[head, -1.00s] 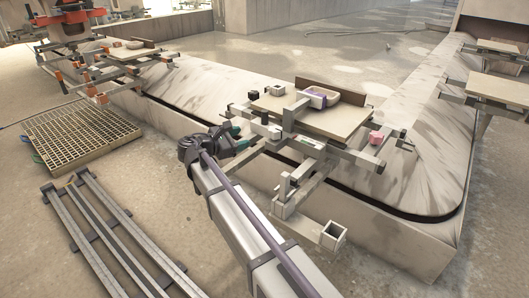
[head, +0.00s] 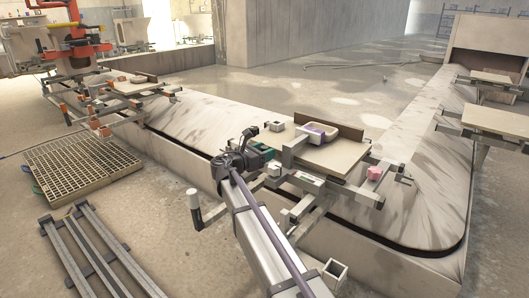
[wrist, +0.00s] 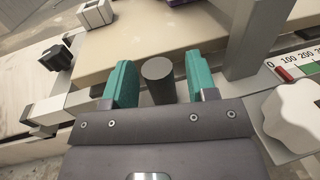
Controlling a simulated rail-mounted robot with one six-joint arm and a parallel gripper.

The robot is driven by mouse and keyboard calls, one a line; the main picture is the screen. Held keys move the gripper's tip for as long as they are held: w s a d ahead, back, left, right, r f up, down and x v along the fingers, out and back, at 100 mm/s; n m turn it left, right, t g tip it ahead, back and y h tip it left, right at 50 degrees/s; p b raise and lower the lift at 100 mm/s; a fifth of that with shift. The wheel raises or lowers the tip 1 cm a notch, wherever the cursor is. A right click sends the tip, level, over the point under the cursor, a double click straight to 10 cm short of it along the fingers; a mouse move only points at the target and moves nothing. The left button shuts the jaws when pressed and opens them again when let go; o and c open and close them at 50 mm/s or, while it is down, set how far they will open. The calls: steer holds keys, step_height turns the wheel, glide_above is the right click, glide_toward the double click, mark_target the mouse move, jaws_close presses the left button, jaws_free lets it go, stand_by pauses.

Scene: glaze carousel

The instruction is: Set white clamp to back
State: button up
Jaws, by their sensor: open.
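My gripper (head: 262,154) is at the left edge of the carousel's fixture in the head view. In the wrist view its two teal fingers (wrist: 158,84) are apart, with a dark grey cylinder (wrist: 158,82) between them. The cylinder appears nearer the left finger; contact cannot be told. A white block (wrist: 45,110) sits on the fixture's rail at left, beside a black piece (wrist: 62,52). Another white block with an opening (wrist: 95,13) stands on the beige board (wrist: 140,35). It also shows in the head view (head: 277,126). Which white piece is the clamp is unclear.
A pink block (head: 374,172) is on the fixture's right side. A numbered scale (wrist: 300,60) and white lobed piece (wrist: 295,115) are right of my gripper.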

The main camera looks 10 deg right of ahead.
steer(key=shift+c, duration=0.5)
jaws_close()
